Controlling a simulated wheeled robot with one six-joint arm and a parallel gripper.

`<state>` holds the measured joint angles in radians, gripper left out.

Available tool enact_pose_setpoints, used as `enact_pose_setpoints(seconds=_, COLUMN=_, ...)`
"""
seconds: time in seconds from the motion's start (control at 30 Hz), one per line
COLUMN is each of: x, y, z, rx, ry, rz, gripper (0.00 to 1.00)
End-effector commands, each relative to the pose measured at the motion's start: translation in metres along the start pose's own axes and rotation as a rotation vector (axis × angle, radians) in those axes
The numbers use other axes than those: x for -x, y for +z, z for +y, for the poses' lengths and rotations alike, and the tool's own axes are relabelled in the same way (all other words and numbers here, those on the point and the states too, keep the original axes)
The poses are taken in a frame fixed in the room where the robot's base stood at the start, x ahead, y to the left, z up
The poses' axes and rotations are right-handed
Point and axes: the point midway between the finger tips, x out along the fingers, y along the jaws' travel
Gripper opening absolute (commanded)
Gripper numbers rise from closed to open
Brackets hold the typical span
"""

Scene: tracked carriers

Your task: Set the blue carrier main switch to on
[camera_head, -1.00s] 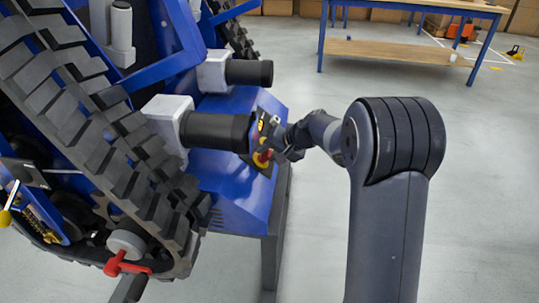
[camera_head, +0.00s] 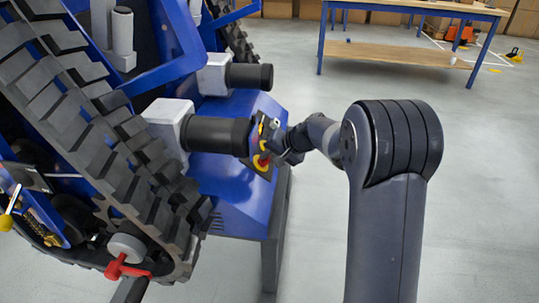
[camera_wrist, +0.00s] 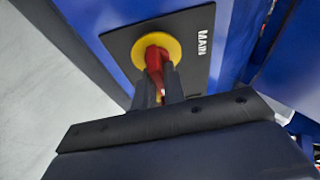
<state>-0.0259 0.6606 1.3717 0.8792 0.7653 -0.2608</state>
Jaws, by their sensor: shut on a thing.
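The blue carrier (camera_head: 228,185) stands at the left in the head view, with its black track along its side. Its main switch has a red handle on a yellow disc (camera_wrist: 172,43), set on a black plate (camera_wrist: 196,22) marked MAIN in the wrist view. The switch's yellow and red also show in the head view (camera_head: 261,161). My gripper (camera_wrist: 160,88) is shut on the red handle (camera_wrist: 155,60), with one finger on each side of it. The fingers hide the lower part of the handle. In the head view my gripper (camera_head: 279,152) reaches the panel from the right.
Two black cylinders with light grey housings, the nearer one (camera_head: 215,135) close beside the switch, jut from the carrier. A red lever (camera_head: 122,267) is at lower left. A workbench (camera_head: 400,55) stands at the back. The floor to the right is clear.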

Motion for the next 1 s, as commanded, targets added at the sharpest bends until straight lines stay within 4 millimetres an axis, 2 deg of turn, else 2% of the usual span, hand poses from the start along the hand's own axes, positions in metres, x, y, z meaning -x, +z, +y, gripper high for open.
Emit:
enact_pose_setpoints(seconds=0.37, x=0.0003, y=0.0000, z=0.0000, rx=-0.047, ry=0.016, rz=0.000, gripper=0.00)
enact_pose_setpoints(seconds=0.4, x=0.0003, y=0.0000, z=0.0000, rx=-0.047, ry=0.016, rz=0.000, gripper=0.12)
enact_pose_setpoints(seconds=0.67, x=0.0002, y=0.0000, z=0.0000, rx=-0.046, ry=0.016, rz=0.000, gripper=0.33)
enact_pose_setpoints(seconds=0.87, x=0.0003, y=0.0000, z=0.0000, rx=-0.046, ry=0.016, rz=0.000, gripper=0.33)
enact_pose_setpoints(seconds=1.0, x=0.0087, y=-0.0009, z=-0.0010, rx=-0.047, ry=0.016, rz=0.002, gripper=0.33)
